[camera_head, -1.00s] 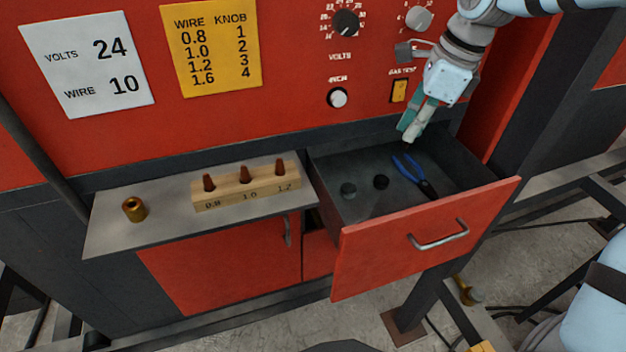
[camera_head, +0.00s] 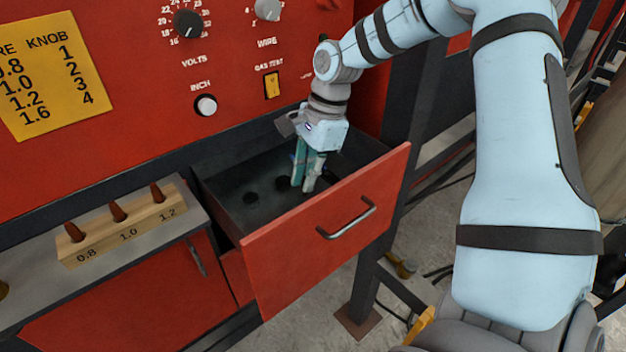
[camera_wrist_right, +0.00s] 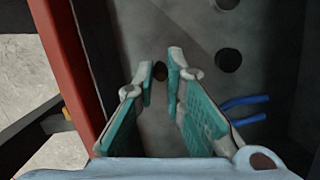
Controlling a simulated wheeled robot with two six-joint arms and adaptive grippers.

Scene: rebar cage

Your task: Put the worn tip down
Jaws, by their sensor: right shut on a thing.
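My right gripper (camera_head: 304,188) reaches down into the open red drawer (camera_head: 325,225), with its green-padded fingertips low over the drawer floor. In the right wrist view its fingers (camera_wrist_right: 161,66) are close together at a small dark brown piece (camera_wrist_right: 160,72), which looks like the worn tip. Only a little of this piece shows between the fingertips, and it is hidden in the head view. I cannot tell whether it touches the drawer floor. My left gripper is not in view.
Two dark round pieces (camera_head: 251,198) lie on the drawer floor. Blue pliers handles (camera_wrist_right: 245,110) lie right of the fingers in the wrist view. A wooden block (camera_head: 122,226) with three copper-brown tips stands on the shelf at left. The drawer front wall is close to the fingers.

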